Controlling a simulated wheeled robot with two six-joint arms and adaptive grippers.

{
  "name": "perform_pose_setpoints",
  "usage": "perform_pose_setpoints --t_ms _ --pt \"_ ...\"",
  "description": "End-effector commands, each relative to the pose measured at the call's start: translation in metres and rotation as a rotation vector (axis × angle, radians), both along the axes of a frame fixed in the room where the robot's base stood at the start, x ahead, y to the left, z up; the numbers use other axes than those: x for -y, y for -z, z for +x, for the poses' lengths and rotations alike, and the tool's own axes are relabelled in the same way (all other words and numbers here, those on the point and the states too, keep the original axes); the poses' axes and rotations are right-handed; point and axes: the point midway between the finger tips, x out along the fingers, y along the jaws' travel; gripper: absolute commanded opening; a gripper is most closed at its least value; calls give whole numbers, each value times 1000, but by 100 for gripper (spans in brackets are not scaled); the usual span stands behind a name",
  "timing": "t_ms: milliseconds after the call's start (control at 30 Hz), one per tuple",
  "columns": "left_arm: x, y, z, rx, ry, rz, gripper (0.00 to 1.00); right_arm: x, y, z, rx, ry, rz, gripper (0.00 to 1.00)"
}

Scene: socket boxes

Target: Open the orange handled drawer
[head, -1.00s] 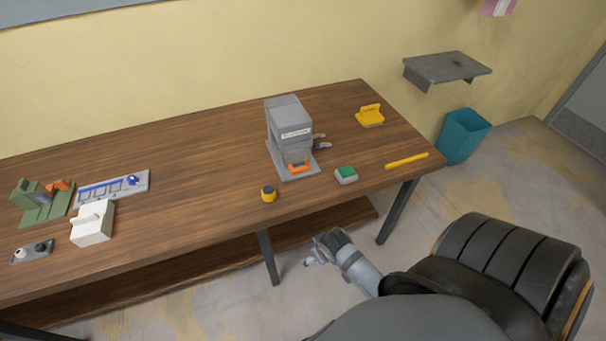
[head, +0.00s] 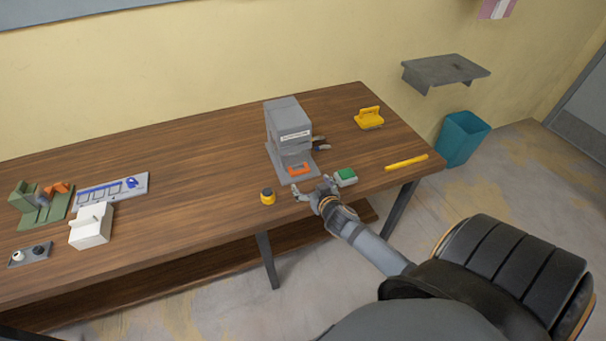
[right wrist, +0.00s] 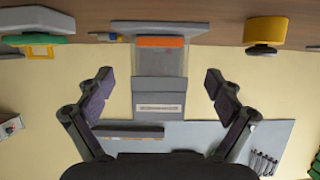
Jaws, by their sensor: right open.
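A grey box-shaped unit (head: 285,122) with a white label stands on the wooden table. The orange handle (head: 299,169) sits low on its front, above a flat grey base. In the right wrist view the orange handle (right wrist: 160,42) shows between and beyond my fingers, on a pale, see-through-looking drawer front. My right gripper (head: 316,190) is open and empty at the table's front edge, just in front of the unit and apart from the handle. In the right wrist view its two fingers (right wrist: 158,76) are spread wide. My left gripper is not in view.
A green button block (head: 345,177) is close to the right of my gripper, and a yellow-and-black knob (head: 268,196) is to its left. A yellow bar (head: 406,161) and a yellow handled block (head: 369,118) lie farther right.

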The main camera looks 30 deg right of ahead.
Motion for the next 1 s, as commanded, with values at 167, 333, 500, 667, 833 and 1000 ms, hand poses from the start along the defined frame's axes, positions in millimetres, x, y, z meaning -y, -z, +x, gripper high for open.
perform_pose_setpoints --t_ms 167,333,500,667,833,1000 --pt "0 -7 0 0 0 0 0 9 13 37 0 3 2 92" --pt "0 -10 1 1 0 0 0 15 24 60 0 2 1 92" --pt "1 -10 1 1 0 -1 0 17 29 69 -1 1 1 92" --pt "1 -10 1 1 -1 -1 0 17 30 70 -1 1 0 92" --pt "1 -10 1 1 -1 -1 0 17 29 69 -1 1 0 82" --pt "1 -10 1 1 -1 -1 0 17 29 69 -1 1 0 58"
